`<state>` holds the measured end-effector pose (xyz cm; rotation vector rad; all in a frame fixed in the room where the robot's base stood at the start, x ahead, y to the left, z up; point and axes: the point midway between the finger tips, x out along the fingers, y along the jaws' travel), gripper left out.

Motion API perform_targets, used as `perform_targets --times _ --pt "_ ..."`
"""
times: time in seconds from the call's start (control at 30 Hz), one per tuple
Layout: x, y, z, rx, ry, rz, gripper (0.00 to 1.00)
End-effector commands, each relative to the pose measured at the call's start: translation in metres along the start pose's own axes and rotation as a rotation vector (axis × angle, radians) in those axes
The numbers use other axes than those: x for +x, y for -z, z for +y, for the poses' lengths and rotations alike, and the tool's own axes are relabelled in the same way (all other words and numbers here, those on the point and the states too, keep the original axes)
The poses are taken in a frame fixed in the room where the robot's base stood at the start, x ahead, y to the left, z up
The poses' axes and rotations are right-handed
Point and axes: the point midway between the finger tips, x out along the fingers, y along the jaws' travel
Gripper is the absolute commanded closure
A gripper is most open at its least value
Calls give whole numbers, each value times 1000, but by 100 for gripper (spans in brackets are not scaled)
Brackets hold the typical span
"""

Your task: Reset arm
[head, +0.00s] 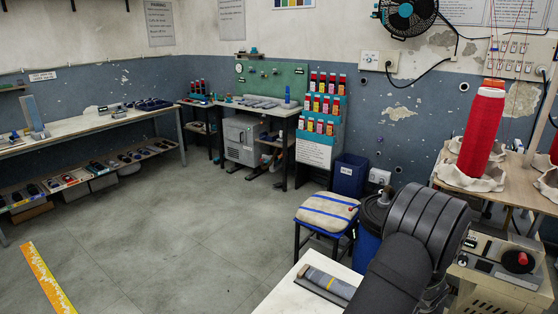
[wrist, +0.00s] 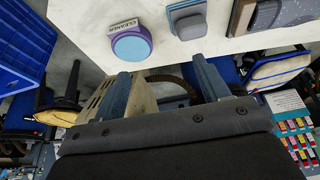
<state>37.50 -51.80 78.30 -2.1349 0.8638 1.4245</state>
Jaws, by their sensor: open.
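My gripper (wrist: 161,70) shows in the wrist view with its two blue-grey fingers apart and nothing between them. The fingertips point toward the edge of a white table (wrist: 95,30) and appear apart from the things on it. In the head view my dark arm fills the lower right, and the fingers cannot be made out there.
On the white table are a round purple-and-teal item (wrist: 131,44) beside a "CLEANER" label (wrist: 124,26) and a grey-blue pad (wrist: 187,20). A blue crate (wrist: 22,45) is at left. A cushioned stool (head: 327,212) and red thread cone (head: 482,135) stand near my arm.

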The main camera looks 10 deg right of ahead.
Motion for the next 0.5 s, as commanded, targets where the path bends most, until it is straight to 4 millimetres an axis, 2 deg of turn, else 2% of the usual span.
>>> perform_targets --times 0.5 --pt "15 37 -99 -9 14 -16 32"
